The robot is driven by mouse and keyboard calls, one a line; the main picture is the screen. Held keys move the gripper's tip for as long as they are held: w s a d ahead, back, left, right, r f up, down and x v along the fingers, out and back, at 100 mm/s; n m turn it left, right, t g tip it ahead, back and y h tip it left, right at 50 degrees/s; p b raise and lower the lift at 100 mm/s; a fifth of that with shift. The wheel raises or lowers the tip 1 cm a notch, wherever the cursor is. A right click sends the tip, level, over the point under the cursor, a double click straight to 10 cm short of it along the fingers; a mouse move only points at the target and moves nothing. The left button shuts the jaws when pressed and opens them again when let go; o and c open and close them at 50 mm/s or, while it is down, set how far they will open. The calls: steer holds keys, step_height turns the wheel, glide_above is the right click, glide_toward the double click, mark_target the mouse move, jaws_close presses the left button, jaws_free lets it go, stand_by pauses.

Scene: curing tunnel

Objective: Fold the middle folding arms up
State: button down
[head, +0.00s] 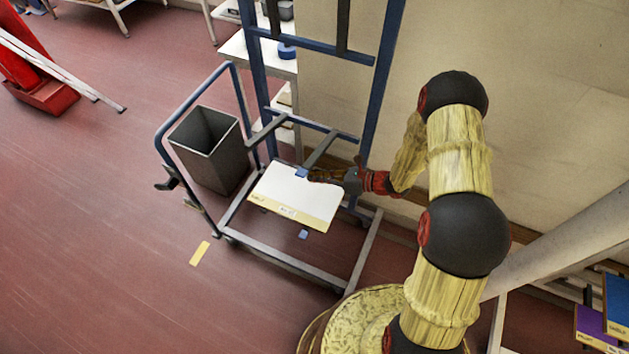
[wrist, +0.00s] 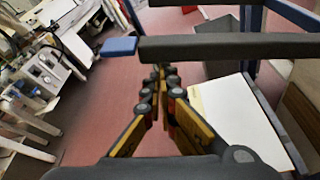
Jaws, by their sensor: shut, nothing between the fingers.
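The blue rack trolley (head: 374,85) stands in front of the wall. Two dark middle folding arms stick out level from its crossbar, a left one (head: 267,131) and a right one (head: 321,149) with a blue tip. My gripper (head: 312,175) is shut and empty close to the right arm's tip. In the wrist view, that arm (wrist: 230,46) crosses the picture with its blue tip (wrist: 118,46) at left. My fingertips (wrist: 160,72) show just below its edge; I cannot tell if they touch it.
Two upper arms, left (head: 273,17) and right (head: 343,25), stand upright against the frame. A white panel (head: 300,193) lies low on the trolley beneath the middle arms. A grey bin (head: 207,148) is at the left by the blue handle. Open red floor lies further left.

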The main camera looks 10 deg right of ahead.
steer(key=w+d+r+m+g+y+p, duration=0.1)
steer(key=w+d+r+m+p, duration=0.2)
steer(key=w+r, duration=0.3)
steer(key=w+d+r+m+g+y+p, duration=0.1)
steer(key=w+d+r+p, duration=0.4)
steer(key=r, duration=0.7)
steer(key=shift+w+m+y+p, duration=0.35)
steer(key=shift+w+m+y, duration=0.25)
steer(key=shift+m, duration=0.7)
steer(key=s+d, duration=0.5)
steer(key=d, duration=0.2)
steer(key=shift+s+d+p, duration=0.25)
steer(key=shift+s+p, duration=0.05)
steer(key=shift+s, duration=0.05)
steer(key=shift+f, duration=0.1)
